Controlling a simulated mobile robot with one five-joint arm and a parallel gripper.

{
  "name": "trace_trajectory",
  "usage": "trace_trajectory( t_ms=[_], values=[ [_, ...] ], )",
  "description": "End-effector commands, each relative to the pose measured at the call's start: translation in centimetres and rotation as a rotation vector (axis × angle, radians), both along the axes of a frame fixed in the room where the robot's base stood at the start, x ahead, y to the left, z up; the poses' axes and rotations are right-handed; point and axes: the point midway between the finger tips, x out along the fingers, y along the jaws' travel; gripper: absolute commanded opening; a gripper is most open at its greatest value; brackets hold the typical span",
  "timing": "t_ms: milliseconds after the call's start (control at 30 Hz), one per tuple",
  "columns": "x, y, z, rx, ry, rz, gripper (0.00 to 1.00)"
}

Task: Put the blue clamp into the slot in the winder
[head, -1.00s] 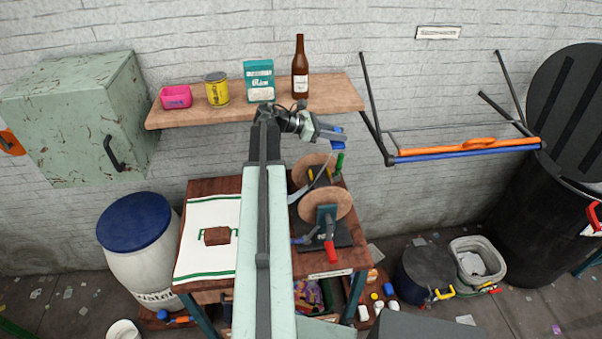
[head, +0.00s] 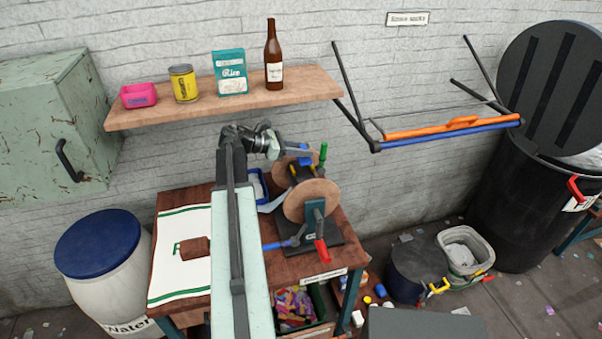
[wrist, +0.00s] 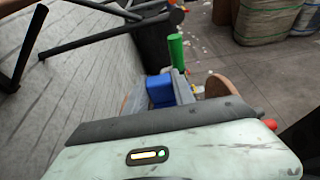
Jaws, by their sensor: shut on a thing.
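My gripper (head: 300,153) is shut on the blue clamp (wrist: 160,90), which shows as a blue block between the fingers in the wrist view. In the head view the clamp (head: 306,161) is small and partly hidden by the fingers. The winder (head: 312,201) has two round wooden discs and stands on a dark base at the right of the table. My gripper is over the rear disc; I cannot tell whether it touches. A green handle (head: 323,153) stands just right of the gripper, and it also shows in the wrist view (wrist: 176,51). The slot cannot be made out.
A red handle (head: 321,251) and another blue handle (head: 276,246) are at the winder's front. A brown block (head: 195,248) lies on the white cloth (head: 178,286) at left. The shelf (head: 215,104) above holds a pink tub, can, box and bottle. A folding rack (head: 445,135) hangs right.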

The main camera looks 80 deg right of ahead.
Motion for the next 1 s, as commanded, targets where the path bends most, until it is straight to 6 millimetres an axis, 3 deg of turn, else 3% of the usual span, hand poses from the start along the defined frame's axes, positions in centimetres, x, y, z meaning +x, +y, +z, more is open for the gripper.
trace_trajectory(
  t_ms=[33, 233, 467, 867, 900, 933, 1000],
  values=[
    [0.1, 0.0, -2.1, 0.000, 0.000, 0.001, 0.00],
    [0.2, 0.1, -2.3, 0.000, 0.000, 0.003, 0.00],
    [0.3, 0.1, -6.0, 0.000, 0.000, 0.004, 0.00],
    [0.4, 0.1, -6.2, 0.000, 0.000, 0.005, 0.00],
    [0.4, 0.1, -6.0, 0.000, 0.000, 0.005, 0.41],
    [0.4, 0.1, -5.9, 0.000, 0.000, 0.005, 0.50],
    [0.4, 0.1, -5.9, 0.000, 0.000, 0.005, 0.52]
  ],
)
